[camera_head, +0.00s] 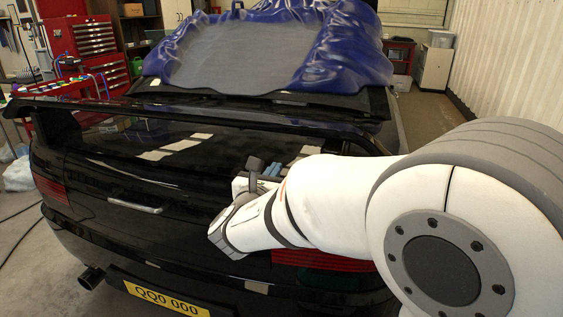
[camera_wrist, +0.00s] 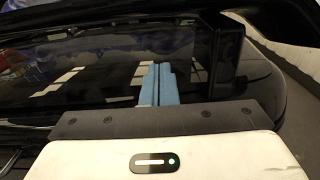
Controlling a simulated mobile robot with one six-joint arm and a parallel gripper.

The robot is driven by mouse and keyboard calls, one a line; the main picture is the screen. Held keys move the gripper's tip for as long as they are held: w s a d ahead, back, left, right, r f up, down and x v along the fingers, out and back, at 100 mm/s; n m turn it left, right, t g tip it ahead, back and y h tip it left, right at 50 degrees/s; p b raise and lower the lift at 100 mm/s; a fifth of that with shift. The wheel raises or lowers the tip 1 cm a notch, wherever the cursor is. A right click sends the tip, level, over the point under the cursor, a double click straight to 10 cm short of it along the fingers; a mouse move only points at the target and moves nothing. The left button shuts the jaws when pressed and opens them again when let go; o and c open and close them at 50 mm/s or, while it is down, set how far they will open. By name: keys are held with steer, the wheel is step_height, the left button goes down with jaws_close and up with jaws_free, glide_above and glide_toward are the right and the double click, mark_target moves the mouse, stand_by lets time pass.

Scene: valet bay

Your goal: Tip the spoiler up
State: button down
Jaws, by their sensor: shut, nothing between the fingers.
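The black spoiler (camera_head: 180,108) spans the rear of a black car as a long wing, above the boot lid. Its left support shows at the left; its right end is partly hidden behind my arm. In the wrist view a dark upright support (camera_wrist: 228,58) stands to the right of my fingers. My gripper (camera_head: 268,168) is shut and empty, its blue fingers side by side. In the head view the fingers appear below the spoiler, over the boot lid's right half. They also show in the wrist view (camera_wrist: 158,75), against the glossy dark surface. I cannot tell whether they touch anything.
A silver handle (camera_head: 134,204) is on the boot's rear face. A blue cover (camera_head: 335,45) drapes the car roof. A red tool cabinet (camera_head: 82,38) stands at the back left. A pale cabinet (camera_head: 434,68) stands back right, with open floor beside the car.

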steer(key=shift+f+v, duration=0.15)
steer(key=shift+v, duration=1.05)
steer(key=shift+f+v, duration=0.1)
steer(key=shift+v, duration=1.05)
steer(key=s+d+f+m+g+h+p, duration=0.2)
steer(key=s+d+m+g, duration=0.2)
steer(key=d+m+g, duration=0.5)
steer(key=s+d+f+m+g+h+p, duration=0.15)
steer(key=s+d+m, duration=0.45)
steer(key=d, duration=0.6)
steer(key=s+f+m+g+y+p, duration=0.1)
steer(key=s+m+g+y+p, duration=0.2)
steer(key=s+m+y, duration=0.5)
steer(key=s+m+g, duration=0.1)
steer(key=m, duration=0.9)
steer(key=shift+s+a+f, duration=0.2)
steer(key=shift+s, duration=0.15)
